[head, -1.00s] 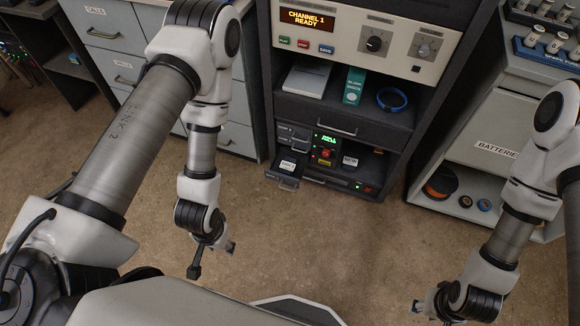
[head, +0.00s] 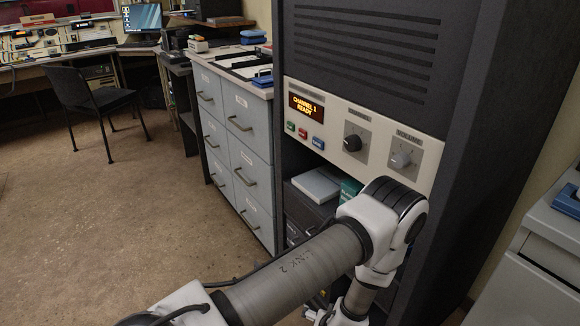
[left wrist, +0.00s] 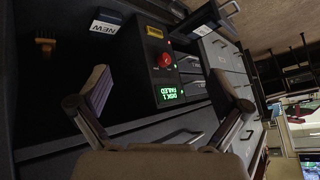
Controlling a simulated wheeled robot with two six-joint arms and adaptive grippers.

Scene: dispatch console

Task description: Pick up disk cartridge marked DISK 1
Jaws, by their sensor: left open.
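My left gripper (left wrist: 160,108) is open in the left wrist view, with its two fingers apart and nothing between them. Beyond them is the drive unit (left wrist: 163,62), with a lit green display (left wrist: 168,93) that seems to read DISK 1 FAILED, and a red knob (left wrist: 165,61). A dark cartridge with a white label reading NEW (left wrist: 106,27) lies on the shelf beside it. I cannot make out a cartridge marked DISK 1. My right gripper is out of view.
The rack panel (head: 375,139) with knobs and buttons reads CHANNEL 1 READY. A grey box (head: 316,185) and a teal binder (head: 350,188) sit on the shelf below. A grey drawer cabinet (head: 238,150) stands to the left.

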